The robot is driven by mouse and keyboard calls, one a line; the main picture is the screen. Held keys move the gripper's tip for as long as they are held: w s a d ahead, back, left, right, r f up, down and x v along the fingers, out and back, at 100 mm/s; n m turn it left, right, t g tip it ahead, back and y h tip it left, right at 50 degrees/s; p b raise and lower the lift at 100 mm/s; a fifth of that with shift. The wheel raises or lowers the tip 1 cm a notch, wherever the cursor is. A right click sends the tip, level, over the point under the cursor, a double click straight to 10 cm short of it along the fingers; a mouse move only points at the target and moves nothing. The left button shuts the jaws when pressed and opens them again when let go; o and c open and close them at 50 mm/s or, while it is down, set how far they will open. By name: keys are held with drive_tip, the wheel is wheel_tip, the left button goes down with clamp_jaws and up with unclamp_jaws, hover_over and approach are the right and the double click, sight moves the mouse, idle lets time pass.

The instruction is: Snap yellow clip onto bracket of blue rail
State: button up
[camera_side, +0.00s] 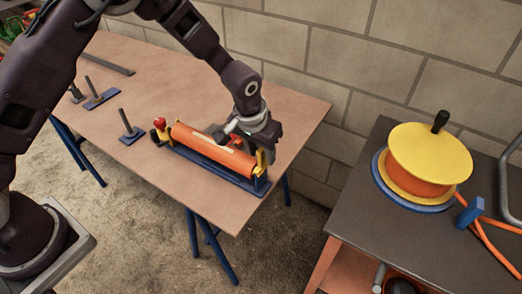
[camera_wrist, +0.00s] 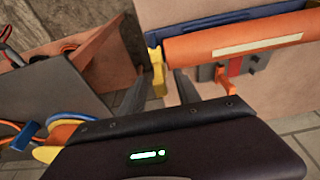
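The blue rail (camera_side: 215,168) lies on the table with a long orange cylinder (camera_side: 205,148) along it. The yellow clip (camera_wrist: 157,72) stands at the cylinder's end in the wrist view; yellow also shows at the rail's right end in the side view (camera_side: 261,163). My gripper (camera_side: 262,145) is low over that end. In the wrist view its two dark fingers (camera_wrist: 160,78) are apart, one on each side of the clip, with a gap seen on the right. The bracket is mostly hidden, and I cannot tell whether the clip is seated.
A red knob (camera_side: 159,122) stands at the rail's left end. Small blue bases with upright pins (camera_side: 130,134) are further left. A bench at right (camera_side: 345,215) carries a yellow-topped reel (camera_side: 430,153). A block wall closes the back. The table's front is clear.

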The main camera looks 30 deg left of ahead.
drive_tip(key=v, duration=0.7)
drive_tip(key=w+v, duration=0.2)
drive_tip(key=v, duration=0.5)
hover_over(257, 170)
drive_tip(key=s+a, duration=0.2)
drive_tip(key=a, duration=0.1)
drive_tip(key=s+a+r+t, duration=0.1)
drive_tip(key=s+a+r, duration=0.4)
drive_tip(key=s+r, duration=0.4)
drive_tip(key=s+a+r+t, duration=0.1)
drive_tip(key=s+a, duration=0.1)
drive_tip(key=s, duration=0.6)
drive_tip(key=s+a+r, duration=0.1)
drive_tip(key=s+a, duration=0.2)
drive_tip(key=s, duration=0.6)
drive_tip(key=shift+s+r+t, duration=0.25)
drive_tip(key=shift+t, duration=0.15)
